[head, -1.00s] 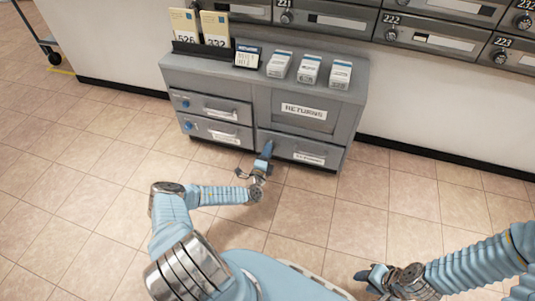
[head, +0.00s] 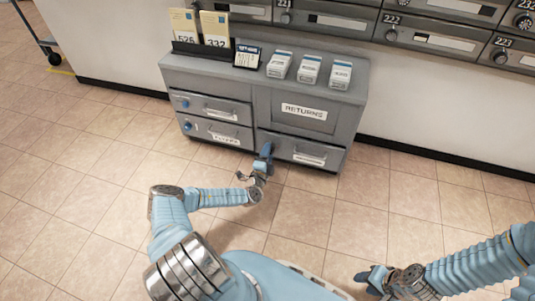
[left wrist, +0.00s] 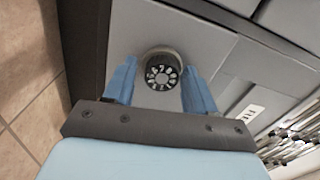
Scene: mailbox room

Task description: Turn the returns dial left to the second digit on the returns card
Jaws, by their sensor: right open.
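The dial (left wrist: 161,72), a round knob with a dark face and white digits, shows in the left wrist view on a grey panel. My left gripper (left wrist: 159,84) is open, with one blue finger on each side of the dial; I cannot tell whether either touches it. In the head view my left gripper (head: 265,152) is low at the front of the grey cabinet (head: 258,100) and the dial is not visible. Two cards, reading about 526 (head: 184,30) and 332 (head: 215,32), stand on top at the left; which is the returns card is unclear. My right gripper (head: 372,280) is open and empty at the lower right.
A small dark sign (head: 247,56) and several white boxes (head: 310,69) stand on top. Numbered mailboxes (head: 430,37) hang above.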

